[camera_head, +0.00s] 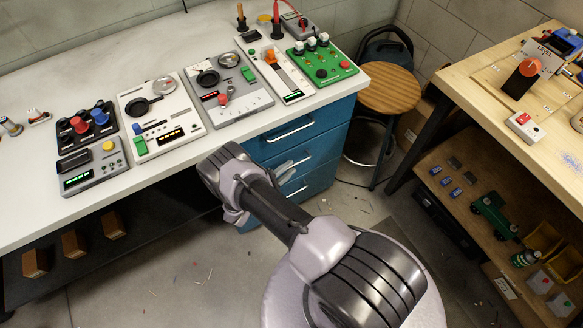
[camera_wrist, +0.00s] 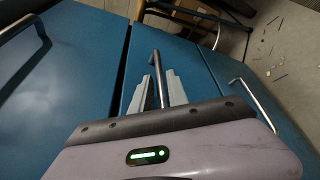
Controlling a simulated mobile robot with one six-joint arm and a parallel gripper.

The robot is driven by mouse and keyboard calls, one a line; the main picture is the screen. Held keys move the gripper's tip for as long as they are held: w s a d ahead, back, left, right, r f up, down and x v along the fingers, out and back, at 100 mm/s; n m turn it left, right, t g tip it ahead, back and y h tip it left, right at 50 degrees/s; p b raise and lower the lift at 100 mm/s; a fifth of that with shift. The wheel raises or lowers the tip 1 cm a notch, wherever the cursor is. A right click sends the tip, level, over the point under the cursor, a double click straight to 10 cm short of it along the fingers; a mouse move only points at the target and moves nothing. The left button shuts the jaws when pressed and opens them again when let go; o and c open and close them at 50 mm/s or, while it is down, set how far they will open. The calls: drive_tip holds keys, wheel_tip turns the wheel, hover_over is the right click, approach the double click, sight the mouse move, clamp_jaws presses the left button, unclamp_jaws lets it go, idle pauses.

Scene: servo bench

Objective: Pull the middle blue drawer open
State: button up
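The blue drawer unit (camera_head: 318,142) stands under the right end of the white bench, with three drawers and bar handles. In the head view my gripper (camera_head: 290,168) is at the drawer fronts, its fingers by the middle handle and partly hidden by my arm. In the wrist view the middle drawer (camera_wrist: 192,62) lies between the two other blue fronts. Its metal handle (camera_wrist: 156,64) runs between the two grey fingers of my gripper (camera_wrist: 161,82). A narrow gap shows beside the bar, so the fingers look open around it. The middle drawer looks closed.
The top drawer handle (camera_head: 290,130) is just above my gripper. A wooden stool (camera_head: 389,101) stands right of the unit, and a wooden workbench (camera_head: 500,75) is further right. Control boxes line the white bench top (camera_head: 140,58). Floor in front of the drawers is mostly clear.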

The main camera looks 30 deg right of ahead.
drive_tip(key=shift+x, duration=1.05)
drive_tip(key=shift+c, duration=0.2)
clamp_jaws()
idle(0.5)
